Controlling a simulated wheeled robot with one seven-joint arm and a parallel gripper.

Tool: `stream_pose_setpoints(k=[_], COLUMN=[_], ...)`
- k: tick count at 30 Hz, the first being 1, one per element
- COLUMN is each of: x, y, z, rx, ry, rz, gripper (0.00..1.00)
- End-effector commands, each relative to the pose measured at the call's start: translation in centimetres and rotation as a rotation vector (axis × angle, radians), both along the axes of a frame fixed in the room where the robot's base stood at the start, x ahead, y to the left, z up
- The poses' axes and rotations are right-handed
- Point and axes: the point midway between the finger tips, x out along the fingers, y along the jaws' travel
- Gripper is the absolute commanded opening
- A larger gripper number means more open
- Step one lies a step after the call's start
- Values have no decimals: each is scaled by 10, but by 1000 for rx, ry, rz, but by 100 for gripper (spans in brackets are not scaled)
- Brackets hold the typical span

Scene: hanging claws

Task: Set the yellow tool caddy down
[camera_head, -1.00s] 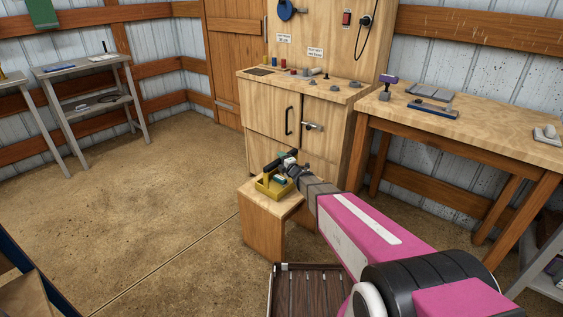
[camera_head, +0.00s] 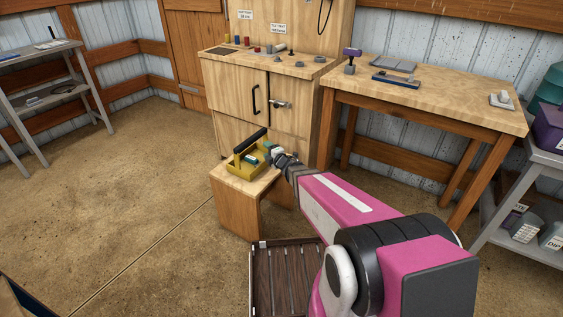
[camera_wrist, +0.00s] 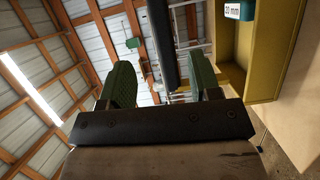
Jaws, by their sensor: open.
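The yellow tool caddy (camera_head: 243,169) rests on a small wooden stool (camera_head: 235,205) in the head view, its black handle (camera_head: 250,140) on top. The handle also shows in the wrist view (camera_wrist: 162,40), where it lines up with the gap between my green fingers. The caddy's yellow wall (camera_wrist: 266,60) is at the right of that view. My gripper (camera_head: 272,152) is just right of the caddy in the head view; its fingers show spread and empty in the wrist view (camera_wrist: 161,72). How far the handle lies from the fingertips is hard to tell.
A small teal box with a white label (camera_wrist: 240,10) sits in the caddy. A wooden cabinet (camera_head: 235,90) stands behind the stool, a workbench (camera_head: 430,95) to the right. A slatted crate (camera_head: 290,275) is in front. The floor at left is clear.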

Motion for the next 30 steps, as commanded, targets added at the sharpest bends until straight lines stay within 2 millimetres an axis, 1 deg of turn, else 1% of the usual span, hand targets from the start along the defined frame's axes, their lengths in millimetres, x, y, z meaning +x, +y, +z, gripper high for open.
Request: stream_pose_setpoints(k=[5, 8, 11, 12, 14, 15, 17, 20, 21, 23, 24, 27, 30], x=[1, -3, -14, -20, -33, -44, -61, -95, -110, -134, -150, -187, -215], y=[-37, -64, -92, -104, -120, -130, -142, -157, -161, -166, -167, -166, -163], z=[4, 3, 0, -2, -5, -7, -10, -15, -15, -16, -16, -12, -7], rx=[78, 152, 241, 283, 348, 393, 462, 570, 613, 673, 709, 779, 823], ry=[163, 296, 443, 507, 608, 675, 777, 949, 1018, 1122, 1191, 1344, 1464], rz=[-186, -331, -490, -558, -664, -734, -838, -1009, -1077, -1176, -1240, -1380, -1486], gripper=[57, 57, 57, 57, 57, 57, 57, 57, 57, 57, 57, 57, 57])
